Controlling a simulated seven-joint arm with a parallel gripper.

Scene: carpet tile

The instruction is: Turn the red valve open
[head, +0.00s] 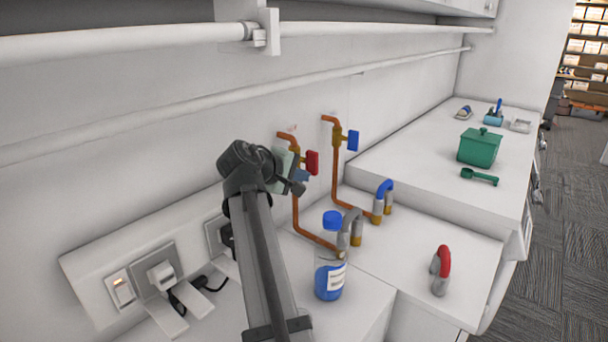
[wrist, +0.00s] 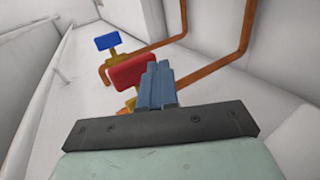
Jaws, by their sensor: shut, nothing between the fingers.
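The red valve handle (head: 313,162) is a flat paddle on a brass fitting of the nearer copper pipe (head: 296,205), by the wall. In the wrist view the red handle (wrist: 130,72) shows just beyond and left of my fingertips, which cover its right end. My gripper (head: 302,176) is shut and empty, with its blue-grey fingers pressed together. In the head view the fingertips are at the lower left of the red handle. I cannot tell whether they touch it. The wrist view also shows my gripper (wrist: 159,72). The fingers partly hide the valve body.
A blue valve handle (head: 353,141) sits on the second copper pipe (head: 335,180), beyond the red one. A blue-capped bottle (head: 330,278) stands below, right of my arm.

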